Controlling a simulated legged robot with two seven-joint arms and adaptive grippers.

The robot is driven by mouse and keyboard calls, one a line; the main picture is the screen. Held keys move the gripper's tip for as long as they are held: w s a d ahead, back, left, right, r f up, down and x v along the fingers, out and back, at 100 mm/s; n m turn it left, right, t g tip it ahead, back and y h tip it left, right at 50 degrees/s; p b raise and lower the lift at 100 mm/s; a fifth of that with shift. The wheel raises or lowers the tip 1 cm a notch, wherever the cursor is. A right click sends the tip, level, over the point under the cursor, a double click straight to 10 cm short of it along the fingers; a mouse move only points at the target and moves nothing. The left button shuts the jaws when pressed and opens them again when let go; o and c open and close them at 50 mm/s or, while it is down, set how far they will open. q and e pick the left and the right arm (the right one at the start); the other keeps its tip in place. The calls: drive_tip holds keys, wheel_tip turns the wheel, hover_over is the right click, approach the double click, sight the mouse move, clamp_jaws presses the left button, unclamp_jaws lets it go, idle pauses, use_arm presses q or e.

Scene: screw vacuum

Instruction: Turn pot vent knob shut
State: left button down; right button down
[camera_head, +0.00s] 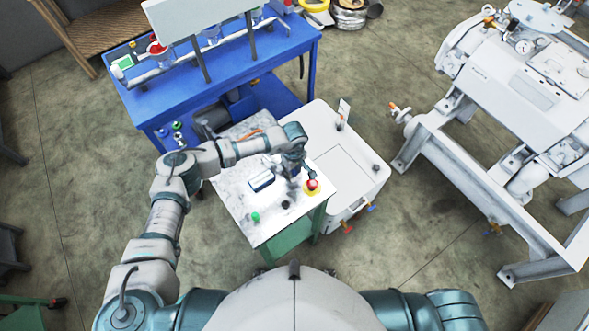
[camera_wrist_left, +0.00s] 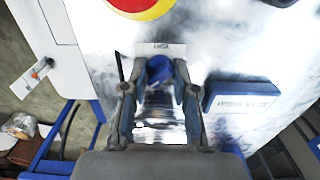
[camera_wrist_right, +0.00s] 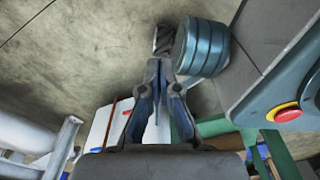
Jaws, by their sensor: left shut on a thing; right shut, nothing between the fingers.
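A blue knob (camera_wrist_left: 159,69) stands on the white control panel (camera_wrist_left: 110,50) beside a small label (camera_wrist_left: 160,49); the label's text is too small to read surely. My left gripper (camera_wrist_left: 158,80) is shut on this knob, with a finger on each side. In the head view my left gripper (camera_head: 293,170) reaches down onto the panel top (camera_head: 240,195), and the knob is hidden beneath it. The knob's turn angle is not clear. My right gripper (camera_wrist_right: 160,75) is shut and empty, pointing over the floor, away from the panel.
A red-and-yellow emergency button (camera_head: 312,187) sits close to my left gripper. The panel also carries a blue-edged display (camera_head: 262,181), a green button (camera_head: 255,217) and a black knob (camera_head: 285,205). A white cabinet (camera_head: 350,165) stands right of it, a blue bench (camera_head: 190,85) behind.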

use_arm(q)
drive_tip(key=shift+w+r, duration=0.15)
drive_tip(key=shift+n+b, duration=0.45)
drive_tip(key=shift+n, duration=0.55)
drive_tip(key=shift+n+b, duration=0.55)
drive_tip(key=shift+n, duration=1.35)
use_arm(e)
drive_tip(key=shift+w+a+r, duration=0.1)
drive_tip(key=shift+w+r, duration=0.2)
drive_tip(key=shift+w, duration=0.5)
drive_tip(key=shift+w+a+r, duration=0.15)
drive_tip(key=shift+w+r, duration=0.15)
drive_tip(key=shift+w, duration=0.45)
drive_tip(key=shift+w+a+r, duration=0.1)
drive_tip(key=shift+w+r, duration=0.2)
drive_tip(key=shift+w, duration=0.6)
use_arm(q)
drive_tip(key=c, duration=0.9)
unclamp_jaws()
use_arm(e)
drive_tip(key=shift+d, duration=0.1)
